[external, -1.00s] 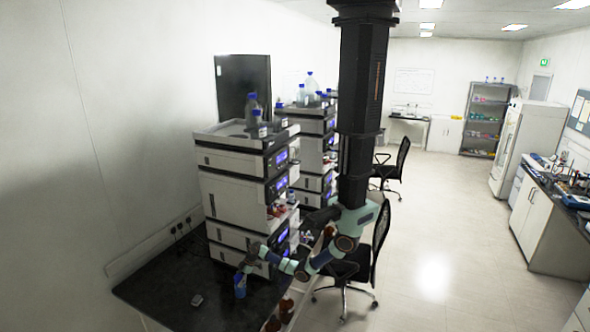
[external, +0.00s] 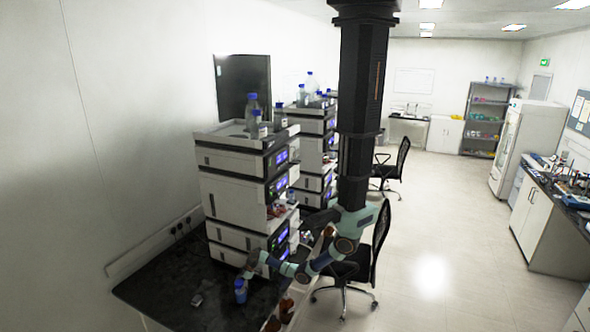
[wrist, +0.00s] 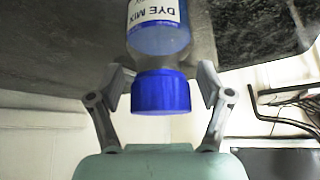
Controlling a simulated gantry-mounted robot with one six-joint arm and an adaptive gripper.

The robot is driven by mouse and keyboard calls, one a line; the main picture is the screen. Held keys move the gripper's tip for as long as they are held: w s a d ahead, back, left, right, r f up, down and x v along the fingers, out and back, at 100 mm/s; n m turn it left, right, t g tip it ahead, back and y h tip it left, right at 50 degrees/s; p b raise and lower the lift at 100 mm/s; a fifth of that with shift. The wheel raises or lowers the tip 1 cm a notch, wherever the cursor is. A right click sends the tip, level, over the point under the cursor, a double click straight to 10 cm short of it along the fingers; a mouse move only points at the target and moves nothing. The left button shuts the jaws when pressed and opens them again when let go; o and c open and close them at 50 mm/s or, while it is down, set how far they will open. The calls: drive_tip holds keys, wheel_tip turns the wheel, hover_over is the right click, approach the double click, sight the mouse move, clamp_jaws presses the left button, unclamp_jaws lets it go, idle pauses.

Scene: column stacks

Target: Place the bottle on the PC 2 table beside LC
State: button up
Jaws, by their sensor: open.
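The bottle (external: 240,293) has a blue cap and stands on the black table (external: 160,283), in front of the LC stack (external: 240,190). In the wrist view the bottle (wrist: 158,40) appears upside down, with a white "DYE MIX" label and bluish contents. My gripper (external: 247,271) is just above and beside the bottle's top. In the wrist view my gripper (wrist: 160,84) is open, with one finger on each side of the cap and visible gaps between them. The bottle's base is out of the wrist view.
A small dark object (external: 197,299) lies on the table left of the bottle. Brown bottles (external: 286,308) stand at the table's right edge. A black chair (external: 365,265) is close to my arm. The table's left part is mostly clear.

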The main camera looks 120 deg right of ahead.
drive_tip(key=shift+s+r, duration=0.1)
drive_tip(key=shift+r, duration=0.2)
drive_tip(key=p+v, duration=0.2)
drive_tip(key=v, duration=0.5)
drive_tip(key=w+a+r+t, duration=0.1)
drive_tip(key=w+a+r, duration=0.35)
drive_tip(key=a, duration=0.55)
drive_tip(key=w+a+r+n+t+h, duration=0.1)
drive_tip(key=w+a+r, duration=0.3)
drive_tip(key=a, duration=0.6)
drive_tip(key=w+a+r+t, duration=0.1)
drive_tip(key=w+a+r, duration=0.3)
drive_tip(key=a, duration=0.6)
drive_tip(key=s+a+r+t, duration=0.1)
drive_tip(key=a+r, duration=0.3)
drive_tip(key=a, duration=0.3)
drive_tip(key=s+a+r+t+y, duration=0.1)
drive_tip(key=s+a+r+t, duration=0.1)
drive_tip(key=a+r, duration=0.2)
drive_tip(key=a, duration=0.3)
drive_tip(key=shift+s+a, duration=0.25)
